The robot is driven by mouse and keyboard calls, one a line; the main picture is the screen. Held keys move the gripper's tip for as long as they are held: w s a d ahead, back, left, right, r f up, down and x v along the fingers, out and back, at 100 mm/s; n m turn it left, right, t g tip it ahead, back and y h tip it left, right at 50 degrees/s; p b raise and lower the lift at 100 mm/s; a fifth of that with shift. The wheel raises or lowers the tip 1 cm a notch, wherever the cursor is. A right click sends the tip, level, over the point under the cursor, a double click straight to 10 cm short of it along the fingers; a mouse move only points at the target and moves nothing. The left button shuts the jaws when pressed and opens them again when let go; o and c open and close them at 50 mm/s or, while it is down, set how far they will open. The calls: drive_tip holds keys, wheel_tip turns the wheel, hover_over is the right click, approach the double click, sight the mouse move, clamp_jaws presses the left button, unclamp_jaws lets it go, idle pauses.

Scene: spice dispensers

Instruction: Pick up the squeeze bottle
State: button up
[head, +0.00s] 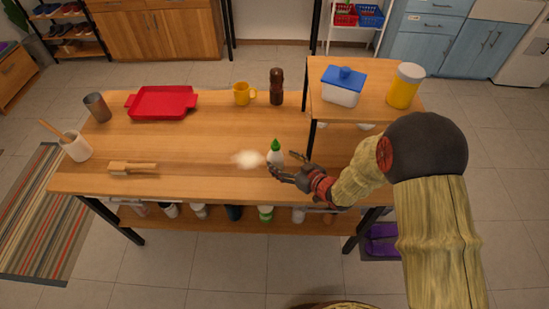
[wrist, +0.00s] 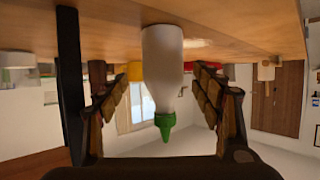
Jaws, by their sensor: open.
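The squeeze bottle (head: 275,157) is white with a green pointed cap and stands upright on the wooden table (head: 200,140), near its front right part. In the wrist view, which is upside down, the bottle (wrist: 163,75) hangs from the tabletop between the fingers, its green cap pointing down. My gripper (head: 283,163) is open, just right of the bottle in the head view, with its fingers reaching toward it. In the wrist view my gripper (wrist: 160,90) has a finger on each side of the bottle, with gaps visible. Whether any finger touches it is not clear.
A brown grinder (head: 276,86), yellow mug (head: 242,94) and red tray (head: 162,102) are farther back. A brush (head: 132,168) lies left.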

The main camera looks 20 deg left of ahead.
sight(280, 162)
drive_tip(key=b+x, duration=0.1)
drive_tip(key=x, duration=0.3)
drive_tip(key=shift+s+a+f+b, duration=0.2)
drive_tip(key=shift+f+b, duration=0.1)
drive_tip(key=shift+b, duration=0.05)
drive_tip(key=shift+w+a, duration=0.2)
drive_tip(key=shift+w, duration=0.05)
drive_tip(key=shift+c, duration=0.3)
drive_tip(key=c, duration=1.4)
